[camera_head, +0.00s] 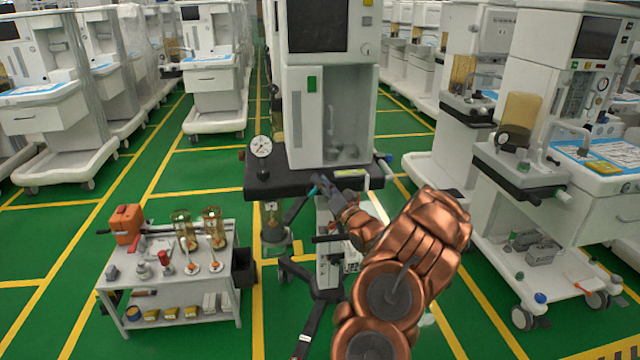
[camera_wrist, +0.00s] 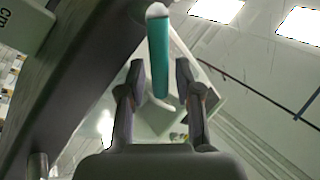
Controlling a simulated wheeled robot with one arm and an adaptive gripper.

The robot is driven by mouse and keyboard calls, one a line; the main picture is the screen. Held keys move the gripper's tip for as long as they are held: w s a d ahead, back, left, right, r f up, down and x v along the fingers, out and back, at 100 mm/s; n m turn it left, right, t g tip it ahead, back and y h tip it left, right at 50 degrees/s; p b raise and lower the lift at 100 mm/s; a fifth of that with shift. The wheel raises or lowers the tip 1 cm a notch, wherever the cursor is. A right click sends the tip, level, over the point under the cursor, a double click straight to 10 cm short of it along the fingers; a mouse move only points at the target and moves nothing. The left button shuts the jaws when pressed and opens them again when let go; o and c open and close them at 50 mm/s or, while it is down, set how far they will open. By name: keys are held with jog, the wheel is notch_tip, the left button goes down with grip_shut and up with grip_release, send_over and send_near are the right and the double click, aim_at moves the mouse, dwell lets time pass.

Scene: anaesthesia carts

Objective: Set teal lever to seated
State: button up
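The teal lever (camera_wrist: 159,55) shows in the wrist view as a short teal bar with a pale, rounded end at the top. Its lower part lies between the two fingers of my gripper (camera_wrist: 158,78) in the picture. The fingers are apart, with a gap on both sides of the lever. I cannot tell how deep between them it sits. In the head view my gripper (camera_head: 322,184) is at the front edge of the dark shelf on the central anaesthesia cart (camera_head: 330,120). The lever is tiny there, a bit of teal beside the fingertips.
A round gauge (camera_head: 261,147) stands on the cart's left side. A small white table (camera_head: 180,290) with an orange box (camera_head: 127,224) and flasks is at lower left. Another cart (camera_head: 545,170) stands close on the right. Green floor is open between them.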

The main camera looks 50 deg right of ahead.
jog(key=shift+o, duration=0.2)
jog(key=shift+s+f, duration=0.1)
jog(key=shift+f, duration=0.05)
jog(key=v, duration=0.7)
jog(key=shift+s, duration=0.35)
jog(key=shift+a, duration=0.1)
